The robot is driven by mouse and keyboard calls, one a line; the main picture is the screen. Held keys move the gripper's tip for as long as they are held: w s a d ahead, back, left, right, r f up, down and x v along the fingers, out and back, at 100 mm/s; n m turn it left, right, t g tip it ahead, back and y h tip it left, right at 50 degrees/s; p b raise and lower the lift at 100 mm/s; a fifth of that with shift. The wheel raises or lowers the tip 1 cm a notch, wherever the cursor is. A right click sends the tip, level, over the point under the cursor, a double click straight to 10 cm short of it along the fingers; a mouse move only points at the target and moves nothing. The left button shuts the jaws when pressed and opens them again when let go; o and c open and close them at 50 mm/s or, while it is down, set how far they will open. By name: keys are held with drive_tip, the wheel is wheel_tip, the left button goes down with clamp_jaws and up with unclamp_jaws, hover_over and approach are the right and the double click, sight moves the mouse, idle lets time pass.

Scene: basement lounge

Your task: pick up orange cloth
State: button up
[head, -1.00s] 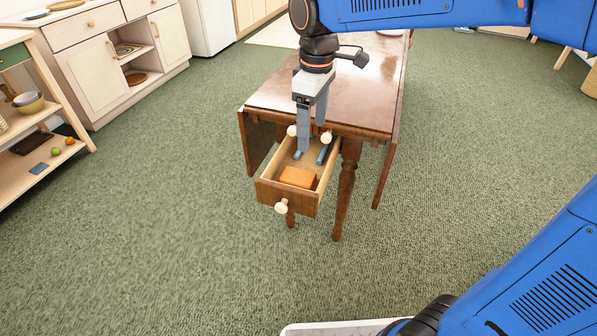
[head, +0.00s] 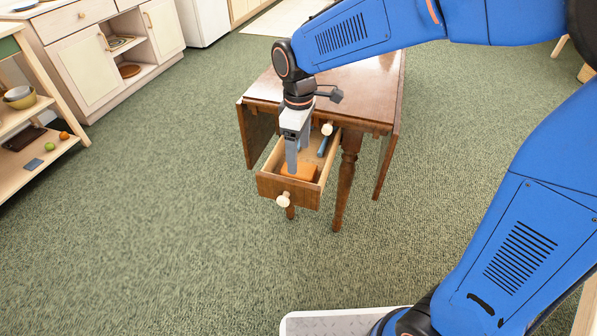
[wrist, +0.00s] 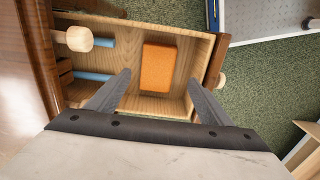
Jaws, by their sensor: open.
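The orange cloth (wrist: 158,67) is a folded rectangular block lying flat on the floor of the open drawer (wrist: 184,108). In the head view the cloth (head: 299,172) is partly covered by my gripper (head: 290,172). In the wrist view my gripper (wrist: 160,90) is open, with its two fingers spread wide and nothing between them. The cloth lies ahead of the gap between the fingertips, apart from both. The gripper points down over the drawer; its exact height above the cloth is hard to tell.
The drawer is pulled out from a wooden drop-leaf table (head: 350,80). Blue rods (wrist: 93,76) lie in the drawer beside the cloth. A pale knob (wrist: 78,38) sticks out near them. The drawer walls stand close around the gripper. Green carpet is clear around the table.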

sight(299, 168)
drive_tip(key=shift+w+f, duration=0.15)
drive_tip(key=shift+f, duration=1.4)
drive_tip(key=shift+w+f, duration=0.1)
drive_tip(key=shift+f, duration=1.45)
drive_tip(key=shift+c, duration=0.2)
drive_tip(key=c, duration=1.1)
